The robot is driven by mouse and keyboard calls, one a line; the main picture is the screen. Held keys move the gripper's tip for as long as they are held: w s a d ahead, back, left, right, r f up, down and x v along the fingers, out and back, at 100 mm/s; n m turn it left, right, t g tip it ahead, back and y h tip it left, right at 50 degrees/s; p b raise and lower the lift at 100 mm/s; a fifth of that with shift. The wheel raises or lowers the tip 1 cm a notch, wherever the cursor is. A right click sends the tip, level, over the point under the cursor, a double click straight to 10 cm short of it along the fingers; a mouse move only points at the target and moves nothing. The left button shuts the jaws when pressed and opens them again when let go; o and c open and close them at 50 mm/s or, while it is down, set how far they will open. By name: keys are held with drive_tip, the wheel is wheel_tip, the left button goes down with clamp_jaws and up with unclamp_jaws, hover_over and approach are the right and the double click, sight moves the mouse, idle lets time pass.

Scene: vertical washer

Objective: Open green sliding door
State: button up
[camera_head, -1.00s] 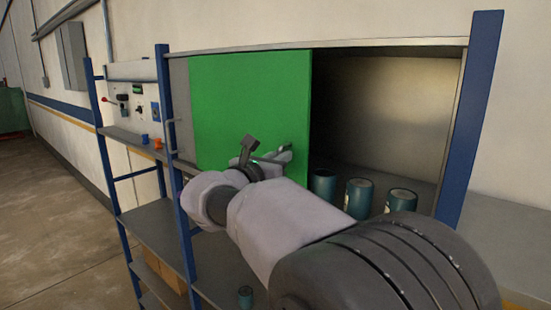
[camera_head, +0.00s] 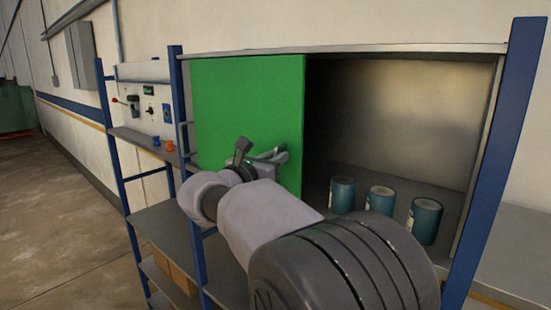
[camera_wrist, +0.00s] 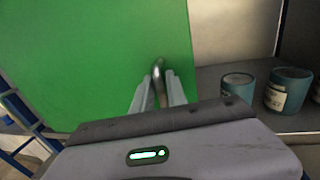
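The green sliding door (camera_head: 245,95) covers the left part of the cabinet front, and the right part stands open. The door fills the left of the wrist view (camera_wrist: 90,50). Its metal handle (camera_wrist: 159,72) stands near the door's right edge. My gripper (camera_wrist: 160,92) has one finger on each side of the handle and appears closed on it. In the head view my gripper (camera_head: 275,156) is at the door's lower right, where the handle is mostly hidden by the fingers.
Several teal cans stand on the cabinet floor (camera_head: 455,205) in the open right part, including one can (camera_head: 425,222) near the right post (camera_head: 505,140). A blue post (camera_head: 183,130) stands at the left. A control panel (camera_head: 145,108) is further left.

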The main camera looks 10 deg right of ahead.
drive_tip(key=shift+o, duration=0.9)
drive_tip(key=b+v, duration=0.3)
drive_tip(key=v, duration=1.4)
drive_tip(key=shift+s+b, duration=0.25)
drive_tip(key=shift+b, duration=0.05)
drive_tip(key=shift+a, duration=0.1)
